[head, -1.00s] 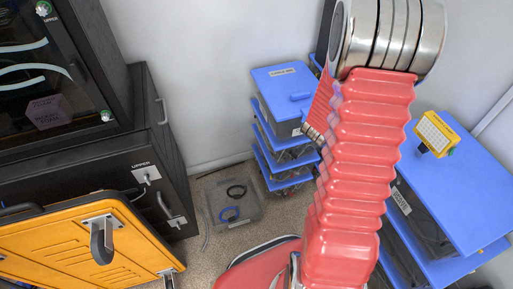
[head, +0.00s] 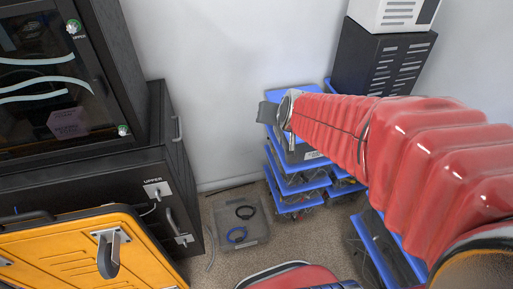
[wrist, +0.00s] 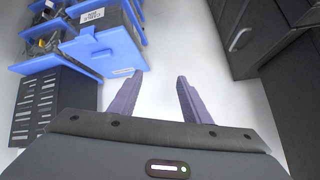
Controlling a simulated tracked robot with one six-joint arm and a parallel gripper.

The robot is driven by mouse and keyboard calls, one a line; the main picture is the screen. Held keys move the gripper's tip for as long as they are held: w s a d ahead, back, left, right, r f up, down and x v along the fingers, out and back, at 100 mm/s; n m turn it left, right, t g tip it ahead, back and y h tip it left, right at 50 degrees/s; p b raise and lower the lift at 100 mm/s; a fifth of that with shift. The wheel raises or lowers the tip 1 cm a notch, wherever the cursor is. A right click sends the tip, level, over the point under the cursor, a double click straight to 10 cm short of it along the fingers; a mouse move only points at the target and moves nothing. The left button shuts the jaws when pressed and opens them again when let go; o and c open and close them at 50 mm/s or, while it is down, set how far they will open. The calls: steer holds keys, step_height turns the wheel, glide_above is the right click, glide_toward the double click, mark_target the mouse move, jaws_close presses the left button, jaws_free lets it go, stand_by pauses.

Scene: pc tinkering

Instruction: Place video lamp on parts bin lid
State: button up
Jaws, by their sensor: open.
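The video lamp does not show in either view now; my red arm covers the right side of the head view. My gripper (wrist: 160,76) is open and empty in the wrist view, with its two purple fingers apart. In the head view its end hangs over the back stack of bins. A blue bin lid (head: 292,93) tops that stack, partly hidden by my arm. A blue lid with a tab also shows left of the fingers in the wrist view (wrist: 100,55). I cannot tell which lid is the parts bin lid.
A black cabinet (head: 100,190) stands on the left, with an orange case (head: 80,255) before it. A clear tray with cables (head: 240,222) lies on the floor. A black vented box (head: 380,62) with a white unit on top stands at the back right.

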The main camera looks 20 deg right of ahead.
steer(key=s+a+r+n+g, duration=0.1)
steer(key=s+a, duration=0.2)
steer(key=s, duration=0.3)
steer(key=s+a+r+n+g+y, duration=0.1)
steer(key=s+a+n, duration=0.1)
steer(key=s, duration=0.4)
steer(key=s+a+r+n+g, duration=0.1)
steer(key=s+a+n, duration=0.1)
steer(key=s+a, duration=0.2)
steer(key=s, duration=0.2)
steer(key=shift+s+a+r+g+y, duration=0.25)
steer(key=shift+s+a+g+y, duration=0.05)
steer(key=shift+a, duration=0.1)
steer(key=c, duration=0.3)
steer(key=shift+d, duration=0.15)
